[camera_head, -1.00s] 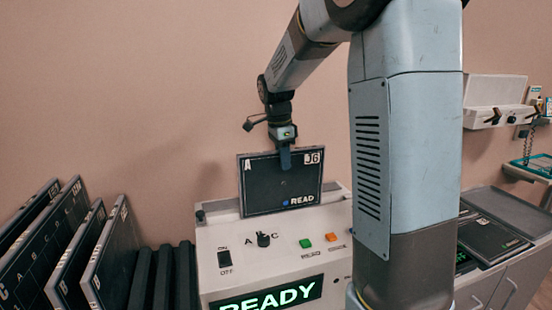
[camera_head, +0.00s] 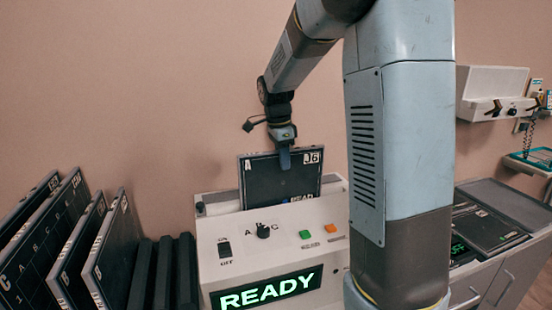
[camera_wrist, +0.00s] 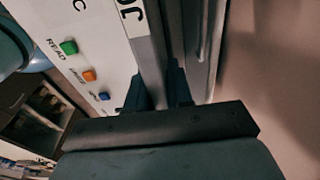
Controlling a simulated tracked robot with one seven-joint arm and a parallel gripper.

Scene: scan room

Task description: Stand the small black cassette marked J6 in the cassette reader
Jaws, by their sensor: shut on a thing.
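The small black cassette marked J6 (camera_head: 270,184) stands upright at the back of the cassette reader (camera_head: 240,232), its lower edge hidden behind the reader's front panel. Its white A and J6 marks show at the top corners, and the READ lettering is partly cut off at the bottom. My gripper (camera_head: 284,160) is shut on the cassette's top edge, from above. In the wrist view my gripper (camera_wrist: 162,92) has a finger on either side of the cassette's edge (camera_wrist: 140,40). The reader's lit display (camera_head: 266,290) says READY.
Several larger black cassettes (camera_head: 75,240) lean in a rack at the left. My arm's column blocks the view right of the reader. A counter at the right holds flat dark panels (camera_head: 485,228). A white box (camera_head: 490,92) is on the wall behind.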

